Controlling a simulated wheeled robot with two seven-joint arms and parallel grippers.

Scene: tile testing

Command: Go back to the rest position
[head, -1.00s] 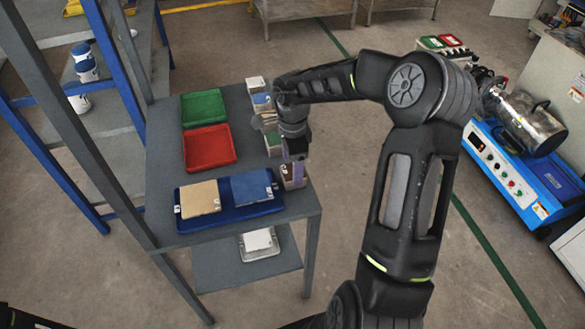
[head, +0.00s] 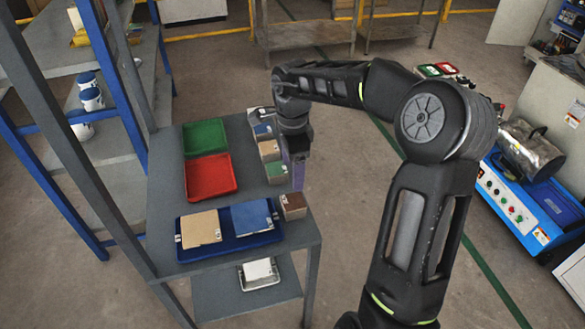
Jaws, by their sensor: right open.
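My right gripper (head: 298,182) is at the right edge of the grey table (head: 170,160), beside the row of tile stacks. It is open, and I see nothing held in it; its fingers show only as a narrow purple strip. The brown stack (head: 293,206) stands just below it in the picture, apart from it. The green stack (head: 277,171) and the tan stack (head: 269,150) are to its left. The blue stack (head: 262,131) is partly hidden by my wrist. My left gripper is not in view.
A blue tray (head: 185,253) holds a tan tile (head: 201,228) and a blue tile (head: 251,216). Behind it lie a red tray (head: 210,177) and a green tray (head: 204,138). A shelf rack (head: 113,70) stands left, a blue machine (head: 515,205) right. Floor right of the table is open.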

